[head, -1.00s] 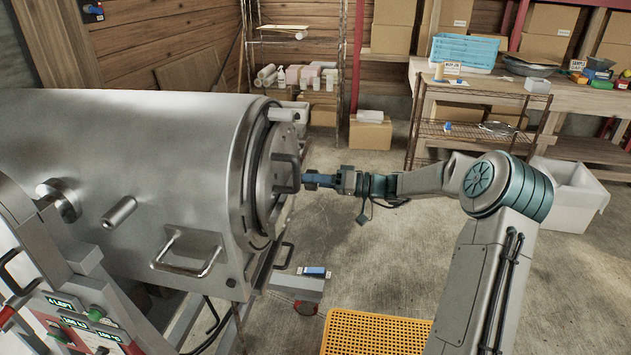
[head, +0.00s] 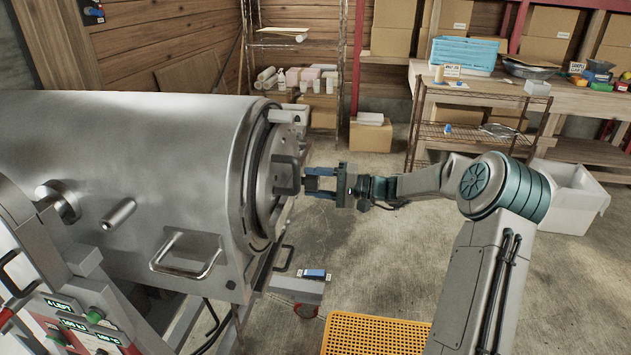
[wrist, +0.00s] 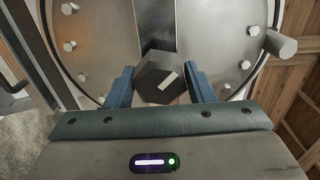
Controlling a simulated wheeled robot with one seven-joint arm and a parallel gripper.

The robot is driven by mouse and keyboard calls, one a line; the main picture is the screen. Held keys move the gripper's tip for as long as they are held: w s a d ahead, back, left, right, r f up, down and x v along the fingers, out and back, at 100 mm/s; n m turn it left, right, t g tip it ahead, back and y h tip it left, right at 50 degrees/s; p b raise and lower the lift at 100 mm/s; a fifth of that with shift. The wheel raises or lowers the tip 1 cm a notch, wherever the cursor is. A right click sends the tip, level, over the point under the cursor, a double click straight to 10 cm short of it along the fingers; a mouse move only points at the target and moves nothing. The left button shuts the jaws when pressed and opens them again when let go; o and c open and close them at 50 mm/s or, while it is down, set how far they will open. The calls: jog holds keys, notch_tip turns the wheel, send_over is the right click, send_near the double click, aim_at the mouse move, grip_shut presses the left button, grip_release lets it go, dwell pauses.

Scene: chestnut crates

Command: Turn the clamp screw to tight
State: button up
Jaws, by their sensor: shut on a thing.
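The clamp screw's dark hexagonal head (wrist: 160,77), with a pale stripe on its face, shows in the wrist view in front of the round steel door (wrist: 210,35). My gripper (wrist: 163,80) has a blue finger on either side of the head and is shut on it. The stripe is tilted in this view. In the head view my gripper (head: 312,183) is at the door's right side, with the dark screw head between its fingers. The screw's shaft is hidden behind its head.
The big steel cylinder (head: 140,150) fills the left, with a bar handle (head: 186,255) on its side. A control panel (head: 80,325) is at lower left. A yellow perforated mat (head: 375,335) lies at the bottom. Open floor lies beneath my arm; shelves and a bench stand behind.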

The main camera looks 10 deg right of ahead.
jog(key=m+p, duration=0.1)
jog(key=m, duration=0.2)
jog(key=shift+m, duration=0.4)
jog(key=shift+m+p, duration=1.05)
jog(key=shift+m, duration=0.65)
jog(key=o, duration=1)
jog(key=shift+c, duration=0.2)
jog(key=b+v, duration=0.2)
jog(key=v, duration=1.2)
jog(key=shift+a+f, duration=0.1)
